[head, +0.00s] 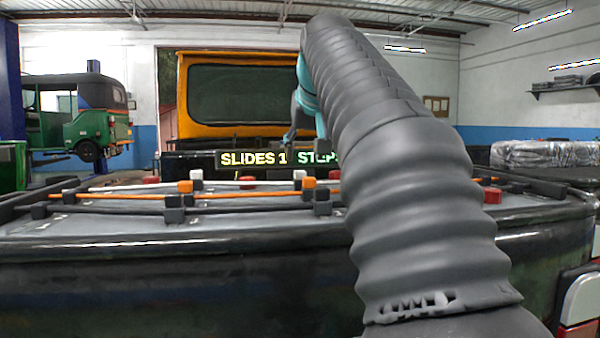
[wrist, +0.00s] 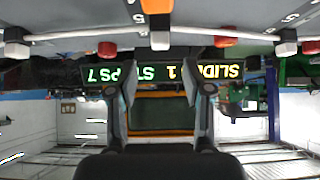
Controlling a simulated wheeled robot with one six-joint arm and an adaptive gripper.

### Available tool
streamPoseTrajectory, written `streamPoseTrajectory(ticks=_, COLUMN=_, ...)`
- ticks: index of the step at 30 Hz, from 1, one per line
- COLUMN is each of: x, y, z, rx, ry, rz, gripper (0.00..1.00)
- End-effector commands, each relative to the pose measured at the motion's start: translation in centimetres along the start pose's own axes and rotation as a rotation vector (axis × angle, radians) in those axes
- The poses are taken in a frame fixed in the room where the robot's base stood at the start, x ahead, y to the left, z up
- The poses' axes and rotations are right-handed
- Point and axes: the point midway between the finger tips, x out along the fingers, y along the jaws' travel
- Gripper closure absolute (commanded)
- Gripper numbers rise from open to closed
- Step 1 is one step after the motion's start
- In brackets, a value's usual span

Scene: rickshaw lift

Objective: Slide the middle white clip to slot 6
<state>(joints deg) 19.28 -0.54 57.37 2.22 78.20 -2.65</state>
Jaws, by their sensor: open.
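The middle white clip (wrist: 160,40) sits on a pale rod (wrist: 70,37) in the wrist view, which is upside down. An orange clip (wrist: 158,6) is directly above it in that picture. The clip also appears small in the head view (head: 307,172), behind an orange clip. My gripper (wrist: 155,90) is open, its two fingers spread apart with nothing between them. In the head view my gripper (head: 305,138) is above and behind the rods, partly hidden by my arm. I cannot tell its exact distance from the clip.
Other white clips (wrist: 286,48) and red blocks (wrist: 225,42) flank the middle clip. A lit sign (head: 252,159) reads SLIDES 1 and STEPS. Dark holders (head: 174,215) support the orange rod (head: 120,196). Part of the board is hidden by my arm.

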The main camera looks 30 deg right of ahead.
Motion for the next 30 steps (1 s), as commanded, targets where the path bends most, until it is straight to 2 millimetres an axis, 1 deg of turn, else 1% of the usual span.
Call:
streamPoseTrajectory(ticks=1, x=1.2, y=-0.1, z=0.2, rx=-0.001, ry=-0.004, rz=-0.001, gripper=0.5)
streamPoseTrajectory(ticks=3, x=2.4, y=-0.1, z=0.2, rx=-0.001, ry=-0.003, rz=-0.001, gripper=0.5)
streamPoseTrajectory(ticks=9, x=5.0, y=-0.1, z=0.1, rx=-0.002, ry=-0.002, rz=-0.002, gripper=0.5)
streamPoseTrajectory(ticks=15, x=6.1, y=-0.1, z=0.0, rx=-0.002, ry=-0.001, rz=-0.002, gripper=0.5)
streamPoseTrajectory(ticks=23, x=6.2, y=-0.1, z=0.0, rx=-0.002, ry=0.0, rz=-0.002, gripper=0.5)
streamPoseTrajectory(ticks=24, x=6.2, y=-0.1, z=0.0, rx=-0.002, ry=0.0, rz=-0.002, gripper=0.55)
streamPoseTrajectory(ticks=26, x=6.2, y=-0.1, z=0.0, rx=-0.002, ry=0.0, rz=-0.002, gripper=0.7)
streamPoseTrajectory(ticks=27, x=6.2, y=-0.1, z=0.0, rx=-0.002, ry=0.0, rz=-0.002, gripper=0.8)
streamPoseTrajectory(ticks=29, x=6.2, y=-0.1, z=0.0, rx=-0.002, ry=0.0, rz=-0.002, gripper=0.95)
streamPoseTrajectory(ticks=30, x=6.2, y=-0.1, z=0.0, rx=-0.002, ry=0.0, rz=-0.002, gripper=1.0)
